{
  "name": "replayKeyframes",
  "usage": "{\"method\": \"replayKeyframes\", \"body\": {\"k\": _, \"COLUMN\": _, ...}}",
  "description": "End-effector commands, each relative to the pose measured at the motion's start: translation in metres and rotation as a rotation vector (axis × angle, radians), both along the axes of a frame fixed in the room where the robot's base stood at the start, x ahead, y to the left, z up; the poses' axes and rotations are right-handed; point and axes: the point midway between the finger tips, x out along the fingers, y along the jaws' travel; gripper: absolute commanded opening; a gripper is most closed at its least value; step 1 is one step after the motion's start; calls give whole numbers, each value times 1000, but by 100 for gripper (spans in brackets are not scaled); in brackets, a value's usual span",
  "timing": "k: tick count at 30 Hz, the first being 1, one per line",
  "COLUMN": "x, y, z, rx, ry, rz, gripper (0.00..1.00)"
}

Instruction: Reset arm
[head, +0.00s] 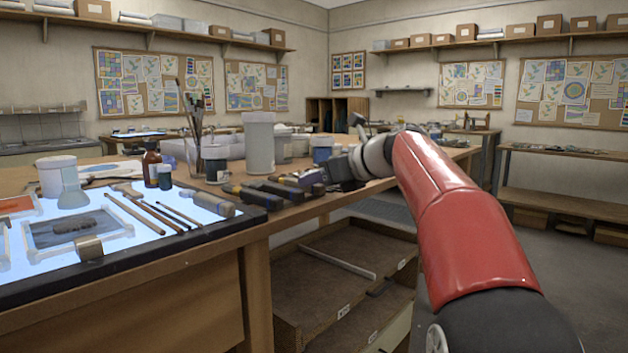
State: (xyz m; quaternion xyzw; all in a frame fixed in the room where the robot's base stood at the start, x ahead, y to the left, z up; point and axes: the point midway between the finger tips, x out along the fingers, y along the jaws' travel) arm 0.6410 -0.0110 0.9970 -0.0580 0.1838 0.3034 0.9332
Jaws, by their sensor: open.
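My red and grey arm reaches from the lower right of the head view toward the workbench (225,245). My gripper (335,172) is the dark part at its far end, at the bench's right part, near several dark tools or tubes lying there. It is small in this view and its fingers are hard to make out. It looks open, and I see nothing held in it. I cannot tell whether it touches anything on the bench.
A lit panel (150,240) with brushes and trays lies at left. A brush jar (195,150), a tall pale jar (259,145) and dark tubes (262,193) crowd the bench. Open shelves (345,285) sit below. The floor at right (580,275) is clear.

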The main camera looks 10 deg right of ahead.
Motion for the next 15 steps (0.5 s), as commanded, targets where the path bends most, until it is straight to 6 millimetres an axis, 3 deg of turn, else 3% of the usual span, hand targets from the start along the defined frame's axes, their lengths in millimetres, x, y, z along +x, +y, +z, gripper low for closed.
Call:
{"method": "replayKeyframes", "body": {"k": 9, "x": -39, "y": -29, "z": 20, "rx": -1, "ry": -2, "rz": -2, "gripper": 45}}
{"method": "replayKeyframes", "body": {"k": 15, "x": -59, "y": -23, "z": 12, "rx": -107, "ry": -25, "rz": 37, "gripper": 45}}
